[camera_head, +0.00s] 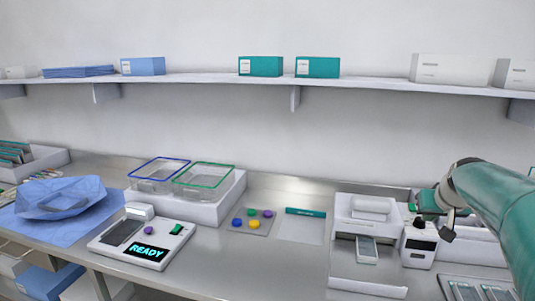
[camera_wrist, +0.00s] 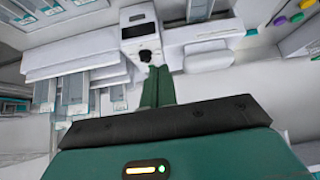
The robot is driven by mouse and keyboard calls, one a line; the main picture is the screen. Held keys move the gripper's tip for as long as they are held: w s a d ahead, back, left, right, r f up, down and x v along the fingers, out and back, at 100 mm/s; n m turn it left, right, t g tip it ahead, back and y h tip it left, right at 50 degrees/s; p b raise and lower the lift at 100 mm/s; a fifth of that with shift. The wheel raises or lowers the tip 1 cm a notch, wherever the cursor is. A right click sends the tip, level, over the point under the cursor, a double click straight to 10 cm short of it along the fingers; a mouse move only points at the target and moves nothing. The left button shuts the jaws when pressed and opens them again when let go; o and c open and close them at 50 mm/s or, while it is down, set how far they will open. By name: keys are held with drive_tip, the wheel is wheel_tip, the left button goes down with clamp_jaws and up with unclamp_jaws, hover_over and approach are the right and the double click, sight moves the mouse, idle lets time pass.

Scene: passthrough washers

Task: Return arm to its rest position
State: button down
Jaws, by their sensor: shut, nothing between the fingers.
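My arm (camera_head: 497,207) is green and reaches in from the right edge of the head view, over the right end of the bench. My gripper (camera_wrist: 159,72) shows in the wrist view with its two green fingers together, shut and empty. Its fingertips appear just in front of a small white device (camera_wrist: 138,32) with a dark display; I cannot tell whether they touch it. The same device (camera_head: 419,247) stands on the bench in the head view, below and left of the arm. The gripper is partly hidden there by the arm.
A white printer-like machine (camera_head: 353,233) stands left of the small device. A READY-display instrument (camera_head: 120,246), a blue bag (camera_head: 62,200) and two baskets with blue (camera_head: 159,164) and green (camera_head: 204,166) rims are farther left. A shelf (camera_head: 210,80) with boxes runs above.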

drive_tip(key=s+a+n+g, duration=0.1)
drive_tip(key=s+a, duration=1.1)
drive_tip(key=a, duration=0.4)
drive_tip(key=s+a+f, duration=0.2)
drive_tip(key=s+a, duration=0.1)
drive_tip(key=s, duration=0.2)
drive_tip(key=s+a+f+n+y, duration=0.1)
drive_tip(key=s+a+f, duration=0.1)
drive_tip(key=s, duration=0.3)
drive_tip(key=s+a+f, duration=0.3)
drive_tip(key=s, duration=0.2)
drive_tip(key=shift+s+a+g+y, duration=0.15)
drive_tip(key=shift+a+g+y, duration=0.15)
drive_tip(key=shift+g+y, duration=0.1)
